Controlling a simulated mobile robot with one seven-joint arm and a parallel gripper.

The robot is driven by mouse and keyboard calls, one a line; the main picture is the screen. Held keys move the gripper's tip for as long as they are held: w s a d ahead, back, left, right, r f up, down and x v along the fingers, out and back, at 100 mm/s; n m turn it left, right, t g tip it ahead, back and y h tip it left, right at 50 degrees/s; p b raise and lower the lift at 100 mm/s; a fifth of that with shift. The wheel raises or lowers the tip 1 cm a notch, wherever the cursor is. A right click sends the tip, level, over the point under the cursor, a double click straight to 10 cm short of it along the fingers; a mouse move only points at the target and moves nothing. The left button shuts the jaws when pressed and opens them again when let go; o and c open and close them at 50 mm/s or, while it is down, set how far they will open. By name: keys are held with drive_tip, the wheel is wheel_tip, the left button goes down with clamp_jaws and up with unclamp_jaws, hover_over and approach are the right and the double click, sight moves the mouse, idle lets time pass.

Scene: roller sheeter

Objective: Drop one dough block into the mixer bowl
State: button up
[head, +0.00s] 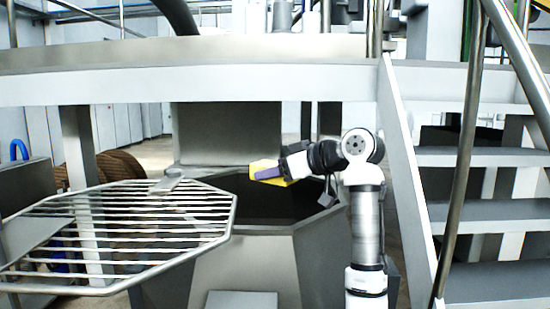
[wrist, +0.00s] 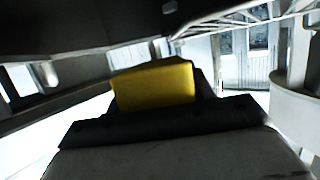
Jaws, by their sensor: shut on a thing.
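A yellow dough block (head: 262,167) is between the fingers of my gripper (head: 268,173) in the head view. The gripper is shut on it and holds it above the open mouth of the mixer bowl, apart from the rim. In the wrist view the yellow block (wrist: 155,86) sticks up past the dark gripper body. The mixer bowl (head: 320,255) is a grey faceted vessel with a dark inside. Its bottom and contents are hidden from view.
A slatted metal grate (head: 120,230) stands out to the left of the bowl. A metal staircase (head: 480,210) with handrails rises on the right, close to my arm. A grey platform beam (head: 200,85) crosses above and behind the bowl.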

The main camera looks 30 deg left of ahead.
drive_tip(key=shift+f, duration=0.55)
drive_tip(key=o, duration=1.2)
drive_tip(key=b+v, duration=0.4)
drive_tip(key=v, duration=0.9)
drive_tip(key=shift+d+r, duration=0.1)
drive_tip(key=shift+d, duration=0.3)
